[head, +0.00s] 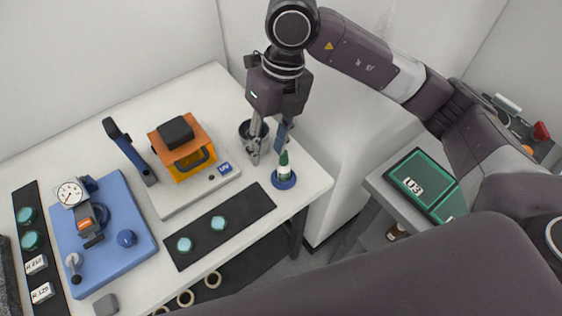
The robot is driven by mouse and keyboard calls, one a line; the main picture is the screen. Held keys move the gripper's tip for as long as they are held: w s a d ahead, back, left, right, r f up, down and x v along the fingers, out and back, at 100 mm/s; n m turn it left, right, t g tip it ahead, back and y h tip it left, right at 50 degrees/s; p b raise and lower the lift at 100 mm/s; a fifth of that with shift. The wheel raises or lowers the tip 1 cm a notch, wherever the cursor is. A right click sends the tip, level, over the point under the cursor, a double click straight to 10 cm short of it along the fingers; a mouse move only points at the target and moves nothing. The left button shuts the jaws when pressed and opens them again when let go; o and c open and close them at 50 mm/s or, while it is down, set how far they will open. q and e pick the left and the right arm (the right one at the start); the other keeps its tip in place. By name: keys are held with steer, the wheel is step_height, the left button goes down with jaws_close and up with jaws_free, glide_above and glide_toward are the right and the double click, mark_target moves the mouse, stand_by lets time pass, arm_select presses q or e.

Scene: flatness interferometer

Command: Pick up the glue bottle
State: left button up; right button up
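The glue bottle (284,168) appears to be the small upright one with a green pointed top and a white lower part. It stands on a round blue base (284,181) near the right corner of the white table. My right gripper (267,155) points down just behind and left of the bottle's top. Its two fingers are apart with nothing seen between them. The right finger is close to the bottle's tip; I cannot tell whether they touch. My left gripper is not in view.
A black cup (246,130) stands behind my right gripper. Left are an orange-framed device (183,150) and a black mat (245,213) with two green discs. A blue plate (65,240) carries a dial gauge (70,193). A side table (385,190) holds a green tray (415,170).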

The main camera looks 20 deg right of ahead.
mark_target(286, 153)
steer(key=d, duration=0.1)
steer(key=w+d+h, duration=0.1)
steer(key=d, duration=0.1)
steer(key=w+d+h, duration=0.1)
steer(key=shift+d+r+m+t, duration=0.25)
steer(key=shift+r+m+t, duration=0.05)
steer(key=shift+r+m, duration=0.1)
steer(key=shift+w+d+f, duration=0.1)
steer(key=shift+d+f, duration=0.1)
steer(key=shift+d, duration=0.05)
steer(key=shift+f+p, duration=0.45)
steer(key=shift+f, duration=0.35)
steer(key=f, duration=0.1)
steer(key=f+p, duration=0.1)
steer(key=f, duration=0.1)
steer(key=f+p, duration=0.1)
steer(key=shift+w+a+f, duration=0.1)
steer(key=shift+a+f, duration=0.05)
steer(key=shift+a, duration=0.25)
steer(key=shift+f, duration=0.6)
jaws_close()
